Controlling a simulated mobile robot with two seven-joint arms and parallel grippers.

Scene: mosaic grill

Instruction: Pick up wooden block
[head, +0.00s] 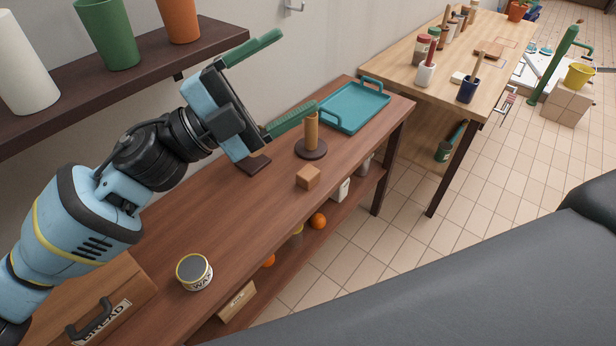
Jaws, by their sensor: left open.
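The wooden block (308,177) is a small light-brown cube. It sits on the dark wooden table (235,225) near its front edge, in the middle of the head view. My left gripper (301,78) has two green fingers spread wide apart with nothing between them. It is raised above the back of the table, up and to the left of the block and apart from it. My right gripper is not in the head view.
An upright post on a round base (311,150) stands just behind the block. A teal tray (354,107) lies beyond it. A wax tin (194,271) and a bread box (90,300) are nearer. A shelf with cups (120,95) hangs at upper left.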

